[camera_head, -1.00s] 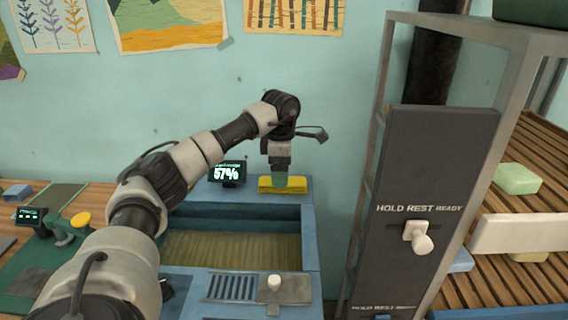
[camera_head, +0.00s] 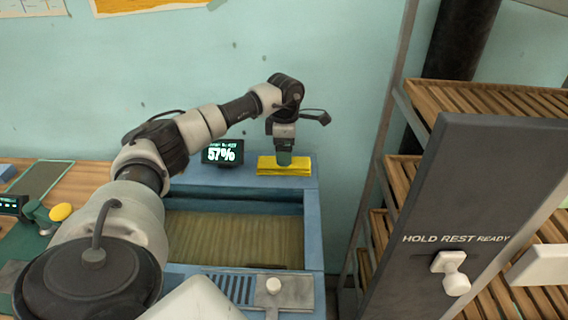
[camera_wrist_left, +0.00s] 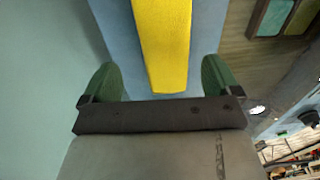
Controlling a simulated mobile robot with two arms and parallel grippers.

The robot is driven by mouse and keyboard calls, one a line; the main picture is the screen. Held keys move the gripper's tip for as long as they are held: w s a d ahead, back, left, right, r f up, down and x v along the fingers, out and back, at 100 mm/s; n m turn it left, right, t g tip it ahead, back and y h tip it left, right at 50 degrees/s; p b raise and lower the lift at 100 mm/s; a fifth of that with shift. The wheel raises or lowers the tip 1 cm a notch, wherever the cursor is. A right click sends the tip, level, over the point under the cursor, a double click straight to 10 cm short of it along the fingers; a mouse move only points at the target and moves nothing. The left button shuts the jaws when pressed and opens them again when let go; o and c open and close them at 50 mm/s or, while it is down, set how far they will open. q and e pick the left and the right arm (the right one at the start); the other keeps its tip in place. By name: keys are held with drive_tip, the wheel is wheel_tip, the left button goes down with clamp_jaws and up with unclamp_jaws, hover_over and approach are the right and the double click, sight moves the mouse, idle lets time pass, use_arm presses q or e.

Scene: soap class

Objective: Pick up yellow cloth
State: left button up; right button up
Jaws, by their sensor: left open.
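The yellow cloth (camera_head: 298,169) lies folded on the blue back ledge of the basin, at its right end. My left gripper (camera_head: 284,160) points down right at the cloth in the head view and hides part of it. In the left wrist view the cloth (camera_wrist_left: 163,45) runs between the two green fingers of my left gripper (camera_wrist_left: 162,80). The fingers are apart, with a gap on each side of the cloth. My right gripper is not in view.
The blue basin (camera_head: 313,235) holds a brownish content. A small display (camera_head: 223,152) reading 57% stands left of the cloth. A slatted rack with a dark panel (camera_head: 470,200) marked HOLD REST READY stands at the right. The wall is close behind the ledge.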

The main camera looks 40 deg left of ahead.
use_arm(q)
drive_tip(key=f, duration=0.3)
drive_tip(key=shift+s+d+f+p, duration=0.15)
drive_tip(key=shift+d+f+p, duration=0.15)
drive_tip(key=shift+p, duration=0.1)
drive_tip(key=shift+f, duration=0.25)
drive_tip(key=c, duration=1)
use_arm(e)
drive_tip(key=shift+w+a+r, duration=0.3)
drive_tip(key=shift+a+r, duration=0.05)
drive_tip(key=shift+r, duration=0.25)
use_arm(q)
drive_tip(key=shift+r, duration=0.1)
drive_tip(key=shift+r, duration=0.5)
wheel_tip(320, 180, up, 3)
drive_tip(key=shift+b, duration=0.65)
drive_tip(key=s+d+r+b, duration=0.1)
drive_tip(key=s+d+r, duration=0.2)
drive_tip(key=d+r, duration=0.4)
drive_tip(key=d, duration=0.4)
drive_tip(key=shift+s+b, duration=0.4)
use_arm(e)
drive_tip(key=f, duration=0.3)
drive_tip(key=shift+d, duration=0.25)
